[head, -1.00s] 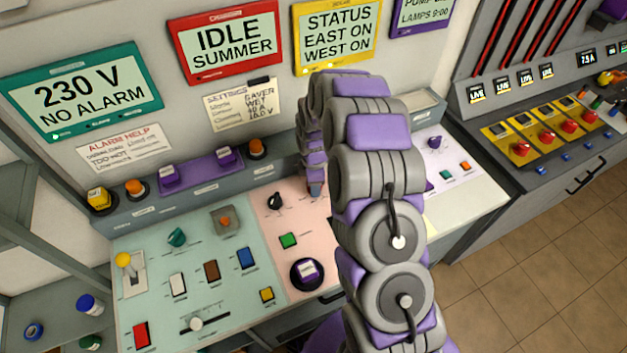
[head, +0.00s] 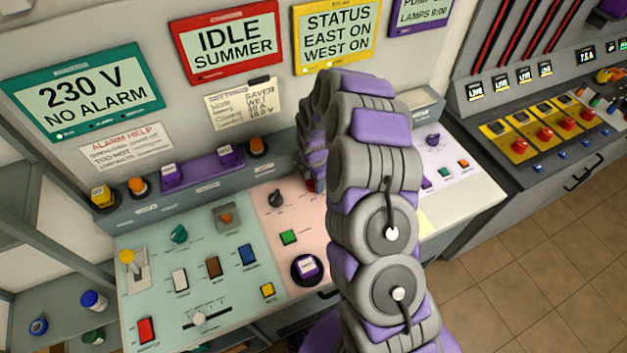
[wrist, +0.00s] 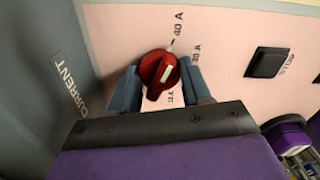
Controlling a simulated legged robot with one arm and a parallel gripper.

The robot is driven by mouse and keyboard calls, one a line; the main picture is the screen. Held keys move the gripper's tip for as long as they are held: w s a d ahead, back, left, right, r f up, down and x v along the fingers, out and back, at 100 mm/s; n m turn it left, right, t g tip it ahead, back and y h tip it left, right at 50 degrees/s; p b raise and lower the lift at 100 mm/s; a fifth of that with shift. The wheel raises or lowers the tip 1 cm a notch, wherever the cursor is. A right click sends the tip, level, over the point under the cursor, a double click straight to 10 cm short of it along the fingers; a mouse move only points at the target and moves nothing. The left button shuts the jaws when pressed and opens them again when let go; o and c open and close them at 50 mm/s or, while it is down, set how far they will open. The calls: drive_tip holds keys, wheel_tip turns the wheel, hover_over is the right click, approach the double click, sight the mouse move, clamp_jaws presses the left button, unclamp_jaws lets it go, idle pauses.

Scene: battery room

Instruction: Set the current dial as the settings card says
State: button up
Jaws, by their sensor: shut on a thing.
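The current dial (wrist: 152,82) is a red knob with a white pointer mark on the pink panel, beside the word CURRENT in the wrist view. The mark points up, roughly towards the 40 A label (wrist: 178,25); a 30 A label (wrist: 196,56) lies to its right. Another label below the knob is partly covered. My gripper (wrist: 160,82) is shut on the dial, with one blue-grey finger on each side. In the head view my arm hides most of the gripper and dial. The settings card (head: 235,105) hangs above the desk; its current line is too blurred to read surely.
A black STOP button (wrist: 267,62) sits right of the dial in the wrist view. The tiled floor at right is clear.

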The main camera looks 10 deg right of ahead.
drive_tip(key=shift+w, duration=0.1)
drive_tip(key=o, duration=1.1)
drive_tip(key=shift+c, duration=0.2)
wheel_tip(320, 180, up, 17)
drive_tip(key=p, duration=0.1)
drive_tip(key=shift+r, duration=0.2)
